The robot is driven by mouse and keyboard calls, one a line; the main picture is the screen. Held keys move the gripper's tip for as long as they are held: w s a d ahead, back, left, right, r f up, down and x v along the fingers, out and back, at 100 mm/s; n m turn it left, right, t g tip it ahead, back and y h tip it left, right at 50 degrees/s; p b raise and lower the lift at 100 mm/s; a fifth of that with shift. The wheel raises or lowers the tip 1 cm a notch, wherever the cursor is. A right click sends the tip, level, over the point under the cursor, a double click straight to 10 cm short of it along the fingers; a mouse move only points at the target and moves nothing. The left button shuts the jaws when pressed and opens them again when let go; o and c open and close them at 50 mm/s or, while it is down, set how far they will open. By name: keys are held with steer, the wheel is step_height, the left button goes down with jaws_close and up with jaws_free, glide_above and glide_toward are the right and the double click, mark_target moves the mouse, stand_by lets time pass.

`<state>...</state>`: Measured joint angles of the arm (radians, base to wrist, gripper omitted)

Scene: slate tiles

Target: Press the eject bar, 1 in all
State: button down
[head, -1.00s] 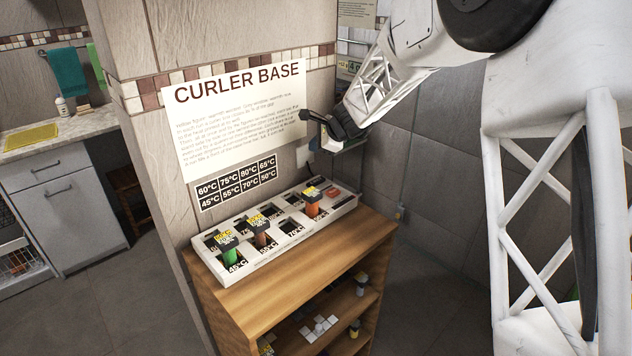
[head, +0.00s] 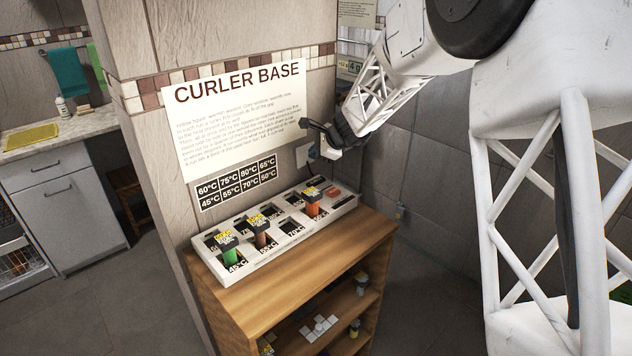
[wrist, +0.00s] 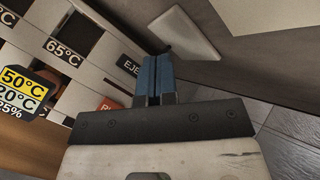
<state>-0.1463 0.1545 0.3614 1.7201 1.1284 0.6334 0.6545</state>
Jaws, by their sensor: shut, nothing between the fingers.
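The white curler base (head: 262,247) lies on top of the wooden shelf unit, with several slots and three curlers standing in it. A black label reading "EJE" (wrist: 130,66) shows in the wrist view, its end hidden behind my fingers. I cannot make out the eject bar itself beside it. A red piece lettered "R" (wrist: 107,104) is partly hidden by my gripper; a red piece also shows at the base's right end in the head view (head: 333,192). My gripper (head: 327,154) is shut and empty above that end; its blue fingers show side by side (wrist: 155,72).
The orange curler (head: 312,208) stands nearest my gripper; the copper curler (head: 262,238) and green curler (head: 230,257) are farther left. The tiled wall with the sign (head: 245,120) rises behind the base. A pale wall plate (wrist: 183,34) is close to my fingertips.

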mark_target(316, 181)
steer(key=shift+f, duration=3.1)
steer(key=shift+f, duration=1)
stand_by(1.0)
steer(key=shift+r, duration=0.95)
steer(key=shift+r, duration=0.15)
steer(key=shift+r, duration=2.4)
